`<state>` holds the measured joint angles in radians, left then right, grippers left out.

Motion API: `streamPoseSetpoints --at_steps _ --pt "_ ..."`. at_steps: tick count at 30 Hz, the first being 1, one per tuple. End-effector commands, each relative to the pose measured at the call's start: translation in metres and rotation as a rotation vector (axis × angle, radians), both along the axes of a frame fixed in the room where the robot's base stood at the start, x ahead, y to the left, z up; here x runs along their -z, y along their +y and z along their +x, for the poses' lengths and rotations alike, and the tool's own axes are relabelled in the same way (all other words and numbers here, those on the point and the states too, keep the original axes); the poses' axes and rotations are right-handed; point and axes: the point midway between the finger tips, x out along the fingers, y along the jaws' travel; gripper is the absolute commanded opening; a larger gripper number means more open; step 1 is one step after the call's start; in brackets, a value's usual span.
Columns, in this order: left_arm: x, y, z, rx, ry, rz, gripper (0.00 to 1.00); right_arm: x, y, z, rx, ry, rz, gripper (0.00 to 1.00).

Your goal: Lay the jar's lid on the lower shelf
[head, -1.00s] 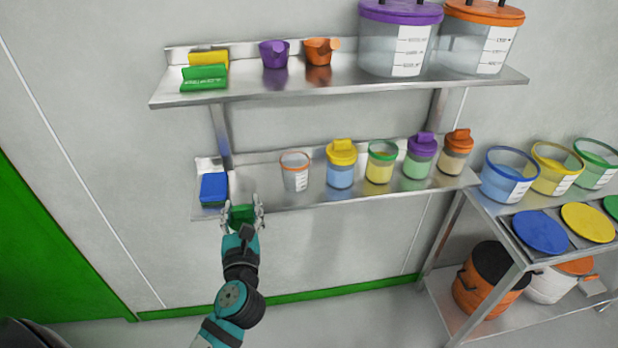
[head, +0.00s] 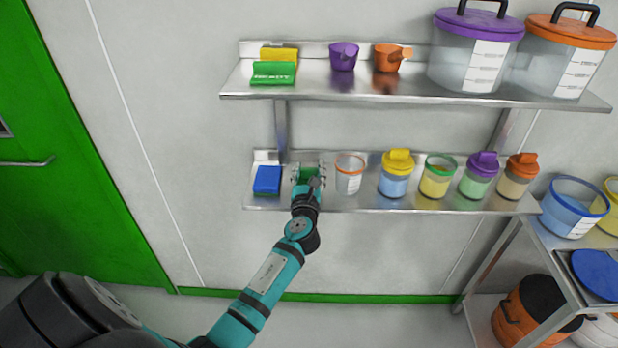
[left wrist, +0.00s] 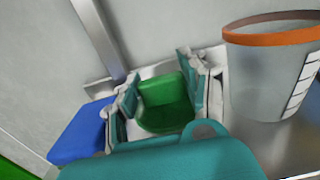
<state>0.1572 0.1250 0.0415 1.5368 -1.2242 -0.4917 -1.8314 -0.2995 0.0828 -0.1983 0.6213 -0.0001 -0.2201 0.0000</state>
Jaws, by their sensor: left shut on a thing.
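The jar's green lid (head: 308,173) is between the fingers of my left gripper (head: 309,176). The gripper is shut on the lid, at the lower shelf (head: 380,202), between a blue block and an orange-rimmed cup. In the left wrist view the green lid (left wrist: 163,102) sits between both fingers, its raised grip upright. I cannot tell whether it touches the shelf. The open jar with a green rim (head: 437,178) and yellow contents stands farther right on the lower shelf. My right gripper is not in view.
The blue block (head: 267,180) is close on the left and the orange-rimmed cup (head: 349,174) close on the right. Several lidded jars stand farther right. The upper shelf (head: 340,90) overhangs, carrying scoops and large lidded tubs.

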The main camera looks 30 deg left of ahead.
Motion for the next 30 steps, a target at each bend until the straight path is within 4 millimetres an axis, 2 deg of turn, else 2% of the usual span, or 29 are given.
streamPoseSetpoints --at_steps 1,3,15,16,21,30 --pt "0.012 -0.001 0.000 0.000 0.003 -0.001 0.19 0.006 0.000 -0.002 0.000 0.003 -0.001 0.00" --pt "0.018 -0.001 0.000 0.000 0.002 -0.001 0.19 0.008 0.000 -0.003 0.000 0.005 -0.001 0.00" --pt "0.022 0.000 -0.001 0.000 0.000 0.000 0.19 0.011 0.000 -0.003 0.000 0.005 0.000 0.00" --pt "0.021 -0.001 -0.001 0.000 0.000 0.000 0.46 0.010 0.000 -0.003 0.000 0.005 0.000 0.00" --pt "0.021 -0.001 -0.001 0.000 0.001 0.000 0.67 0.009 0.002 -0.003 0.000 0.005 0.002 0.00" --pt "0.017 -0.001 -0.001 0.000 0.001 0.000 0.67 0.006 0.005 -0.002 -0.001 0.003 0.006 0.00"
